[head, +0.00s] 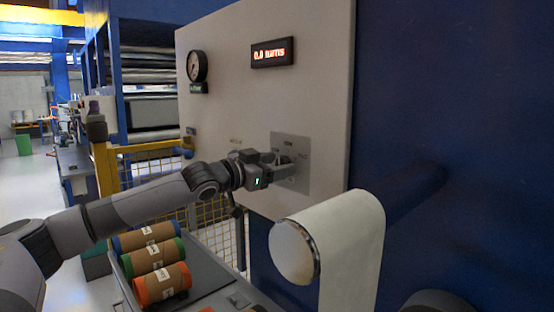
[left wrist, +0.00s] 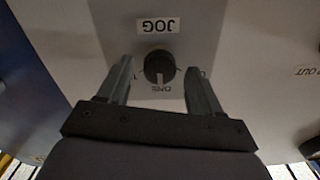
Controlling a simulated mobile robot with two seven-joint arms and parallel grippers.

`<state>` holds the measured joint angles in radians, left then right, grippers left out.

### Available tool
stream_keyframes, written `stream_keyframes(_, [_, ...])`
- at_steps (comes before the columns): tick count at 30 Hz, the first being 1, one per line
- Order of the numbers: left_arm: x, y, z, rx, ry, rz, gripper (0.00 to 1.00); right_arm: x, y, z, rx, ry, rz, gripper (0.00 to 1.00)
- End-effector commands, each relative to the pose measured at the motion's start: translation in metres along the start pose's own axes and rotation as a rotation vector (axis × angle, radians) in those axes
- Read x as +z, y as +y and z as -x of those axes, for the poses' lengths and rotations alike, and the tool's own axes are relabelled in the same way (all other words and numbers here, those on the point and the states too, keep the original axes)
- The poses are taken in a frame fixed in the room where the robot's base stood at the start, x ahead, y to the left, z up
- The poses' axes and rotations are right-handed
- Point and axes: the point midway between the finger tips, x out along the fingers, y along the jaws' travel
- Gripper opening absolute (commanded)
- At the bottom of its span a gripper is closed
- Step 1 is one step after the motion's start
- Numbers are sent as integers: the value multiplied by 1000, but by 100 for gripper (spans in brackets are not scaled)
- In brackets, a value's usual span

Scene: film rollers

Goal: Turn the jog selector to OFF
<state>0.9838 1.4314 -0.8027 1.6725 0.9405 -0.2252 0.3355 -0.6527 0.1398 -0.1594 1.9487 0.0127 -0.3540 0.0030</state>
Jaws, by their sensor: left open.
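The jog selector (left wrist: 159,66) is a round black knob with a white pointer mark on a grey plate (left wrist: 190,20). In the left wrist view its mark points down, toward a small label that seems to read ONE. A JOG label (left wrist: 158,25) sits above it, upside down. My left gripper (left wrist: 158,72) is open, with one finger on each side of the knob; I cannot tell whether they touch it. In the head view my left gripper (head: 286,167) is at the plate (head: 303,183) and partly hides the knob. My right gripper is not in view.
The light panel (head: 225,110) carries a round gauge (head: 196,66) and a display (head: 272,53) reading 0.0 turns. A white film roller (head: 345,240) juts out at the lower right. Wrapped rolls (head: 155,257) lie on a tray below my left arm. A yellow fence stands behind.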

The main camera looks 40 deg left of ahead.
Motion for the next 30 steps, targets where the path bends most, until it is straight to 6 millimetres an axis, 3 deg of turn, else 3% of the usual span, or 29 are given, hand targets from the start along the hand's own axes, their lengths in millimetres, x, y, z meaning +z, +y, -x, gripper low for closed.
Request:
stream_keyframes(12, [0,1,-6,0,-1,-1,65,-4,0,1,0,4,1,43])
stream_keyframes(18, [0,0,-6,0,0,-1,9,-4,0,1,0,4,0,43])
stream_keyframes(30, [1,1,-6,1,-1,64,9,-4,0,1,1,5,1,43])
